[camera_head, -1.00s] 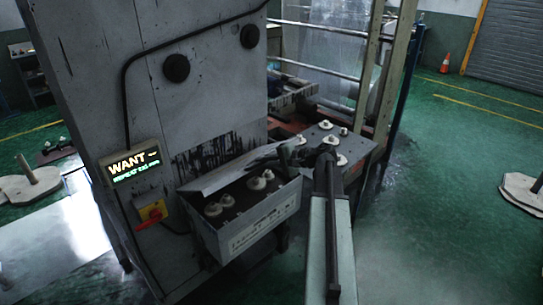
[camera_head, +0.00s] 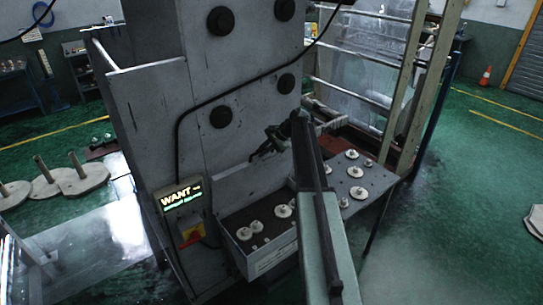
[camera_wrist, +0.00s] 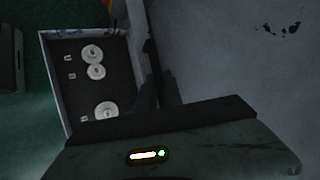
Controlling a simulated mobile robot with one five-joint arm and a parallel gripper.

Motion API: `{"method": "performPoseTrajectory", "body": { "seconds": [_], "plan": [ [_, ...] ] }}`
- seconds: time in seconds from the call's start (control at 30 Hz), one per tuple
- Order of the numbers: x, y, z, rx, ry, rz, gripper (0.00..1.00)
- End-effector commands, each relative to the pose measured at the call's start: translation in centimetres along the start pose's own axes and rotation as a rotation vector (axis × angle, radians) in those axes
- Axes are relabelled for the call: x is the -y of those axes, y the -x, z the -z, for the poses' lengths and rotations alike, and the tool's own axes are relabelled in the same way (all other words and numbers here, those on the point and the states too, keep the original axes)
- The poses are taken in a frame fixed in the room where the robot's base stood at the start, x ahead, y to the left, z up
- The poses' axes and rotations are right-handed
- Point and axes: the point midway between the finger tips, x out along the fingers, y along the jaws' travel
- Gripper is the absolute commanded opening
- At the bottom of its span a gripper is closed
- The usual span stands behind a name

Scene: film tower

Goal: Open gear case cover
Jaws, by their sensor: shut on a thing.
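The gear case (camera_head: 268,259) is an open-topped grey box on the front of the machine, with several pale gears (camera_head: 283,211) inside. Its cover (camera_head: 238,186) is a plain grey panel raised steeply along the machine side. My gripper (camera_head: 259,153) is at the cover's upper edge, shut on it. The dark jaws and my arm hide part of the edge and the case's right end. In the wrist view the case interior (camera_wrist: 78,105) shows at left with three round gears (camera_wrist: 106,111) and small pegs.
The tall grey machine wall (camera_head: 150,110) stands behind the cover, with black round knobs and a cable. A lit WANT display (camera_head: 182,195) and red switch (camera_head: 190,235) are left of the case. A plate with gears (camera_head: 372,180) is at right.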

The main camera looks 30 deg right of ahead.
Motion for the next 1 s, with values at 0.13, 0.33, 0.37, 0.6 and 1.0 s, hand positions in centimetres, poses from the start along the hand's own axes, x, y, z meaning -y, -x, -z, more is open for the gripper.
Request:
{"method": "performPoseTrajectory", "body": {
  "seconds": [0.13,0.33,0.37,0.6,1.0],
  "plan": [
    [2.1,-0.6,0.3,0.001,0.001,0.001,0.00],
    [3.2,-1.2,0.3,0.002,0.002,0.001,0.00],
    [3.3,-1.2,0.3,0.002,0.002,0.001,0.00],
    [3.5,-1.3,0.3,0.003,0.002,0.002,0.00],
    [3.4,-1.3,0.2,0.003,0.003,0.000,0.32]
  ]
}}
